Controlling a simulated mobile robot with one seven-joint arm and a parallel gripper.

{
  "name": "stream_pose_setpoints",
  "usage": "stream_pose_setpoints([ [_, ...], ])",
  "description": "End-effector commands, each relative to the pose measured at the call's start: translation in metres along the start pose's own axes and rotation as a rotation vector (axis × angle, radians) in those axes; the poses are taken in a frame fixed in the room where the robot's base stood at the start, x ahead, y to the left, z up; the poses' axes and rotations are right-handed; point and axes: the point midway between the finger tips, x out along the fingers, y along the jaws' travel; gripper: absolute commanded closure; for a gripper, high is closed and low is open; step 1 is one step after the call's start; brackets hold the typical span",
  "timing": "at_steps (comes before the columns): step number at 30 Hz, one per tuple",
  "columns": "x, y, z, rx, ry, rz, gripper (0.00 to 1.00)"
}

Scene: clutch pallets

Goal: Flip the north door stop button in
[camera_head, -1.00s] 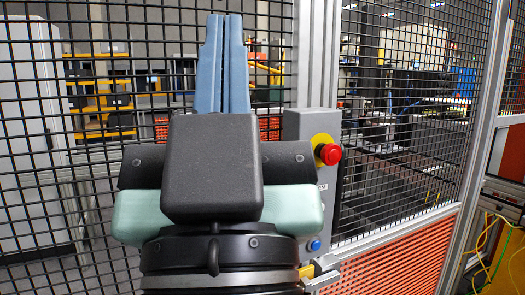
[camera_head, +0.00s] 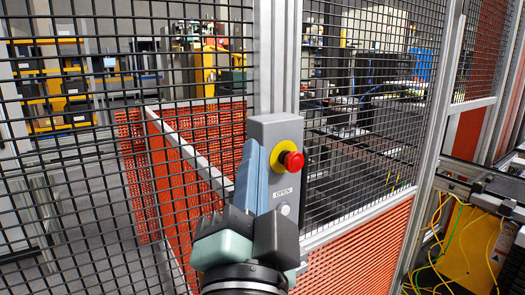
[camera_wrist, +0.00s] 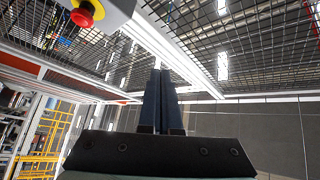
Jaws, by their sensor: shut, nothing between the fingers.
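The door stop button (camera_head: 292,161) is a red mushroom button with a yellow collar on a grey control box (camera_head: 275,128). The box is fixed to a metal post of the mesh fence. In the wrist view the button (camera_wrist: 82,16) shows at the top left. My gripper (camera_head: 252,150) has blue-grey fingers closed together and points up, just left of the button in the head view, overlapping the box's left edge. In the wrist view my gripper (camera_wrist: 161,75) is also closed and empty, apart from the button. I cannot tell whether the fingers touch the box.
A label reading OPEN (camera_head: 284,194) and a pale round button (camera_head: 285,209) sit lower on the box. Black mesh fence (camera_head: 75,150) and orange panels (camera_head: 360,250) run to both sides. Yellow cables (camera_head: 450,230) hang at the right.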

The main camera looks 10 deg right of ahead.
Motion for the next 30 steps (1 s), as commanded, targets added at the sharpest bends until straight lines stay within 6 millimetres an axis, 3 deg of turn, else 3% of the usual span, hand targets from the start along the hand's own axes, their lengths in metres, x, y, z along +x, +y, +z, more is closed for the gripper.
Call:
stream_pose_setpoints([
  [6, 0.001, 0.065, 0.005, 0.404, 0.011, 0.260, 1.00],
  [12, -0.010, 0.103, 0.007, 0.623, 0.077, 0.388, 1.00],
  [17, -0.014, 0.113, 0.008, 0.684, 0.103, 0.419, 1.00],
  [30, -0.008, 0.115, 0.008, 0.687, 0.105, 0.418, 1.00],
])
